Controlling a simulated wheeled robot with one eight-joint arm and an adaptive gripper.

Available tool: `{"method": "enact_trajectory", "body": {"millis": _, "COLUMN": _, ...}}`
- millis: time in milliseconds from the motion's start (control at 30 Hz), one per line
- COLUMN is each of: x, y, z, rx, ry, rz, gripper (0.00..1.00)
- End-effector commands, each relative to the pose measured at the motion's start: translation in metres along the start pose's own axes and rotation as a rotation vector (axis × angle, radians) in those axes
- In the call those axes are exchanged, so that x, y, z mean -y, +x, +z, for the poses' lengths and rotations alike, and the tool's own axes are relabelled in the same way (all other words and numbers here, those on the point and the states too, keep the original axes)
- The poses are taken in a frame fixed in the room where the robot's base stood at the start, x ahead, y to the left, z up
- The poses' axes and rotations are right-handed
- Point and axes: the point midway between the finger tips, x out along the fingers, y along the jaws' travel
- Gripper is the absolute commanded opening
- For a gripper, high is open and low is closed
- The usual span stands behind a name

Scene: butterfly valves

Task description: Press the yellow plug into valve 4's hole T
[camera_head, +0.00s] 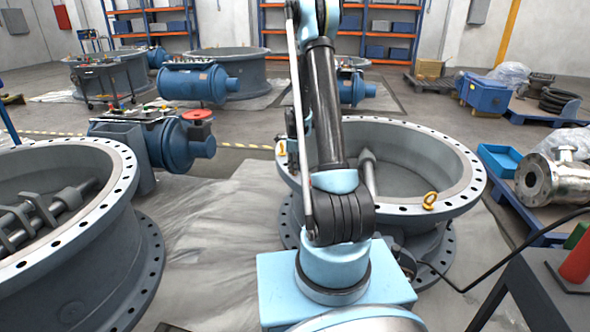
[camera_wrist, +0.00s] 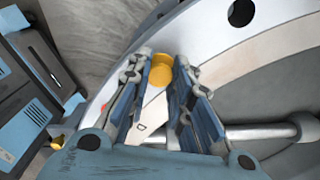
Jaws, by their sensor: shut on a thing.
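In the wrist view my gripper (camera_wrist: 165,68) has its two blue-grey fingers closed around a yellow plug (camera_wrist: 162,72). The plug's round yellow end shows between the fingertips. Beyond it is the pale flange ring of a large valve (camera_wrist: 215,40), with a dark round bolt hole (camera_wrist: 241,12) at the top. I see no number or letter marking, so I cannot tell whether this is valve 4 or which hole is T.
A second large valve (camera_head: 125,215) stands at the left, with a blue actuator (camera_head: 175,145) behind it. A steel fitting (camera_head: 553,180) and blue tray (camera_head: 500,160) lie at the right. Sheeted floor lies between the valves.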

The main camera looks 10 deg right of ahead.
Motion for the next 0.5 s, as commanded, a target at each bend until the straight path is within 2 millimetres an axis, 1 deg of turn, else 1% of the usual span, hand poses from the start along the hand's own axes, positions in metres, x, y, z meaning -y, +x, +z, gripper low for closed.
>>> {"method": "enact_trajectory", "body": {"millis": 500, "x": 0.0002, "y": 0.01, "z": 0.0001, "rx": 0.0, "ry": 0.0, "rz": 0.0, "gripper": 0.08}}
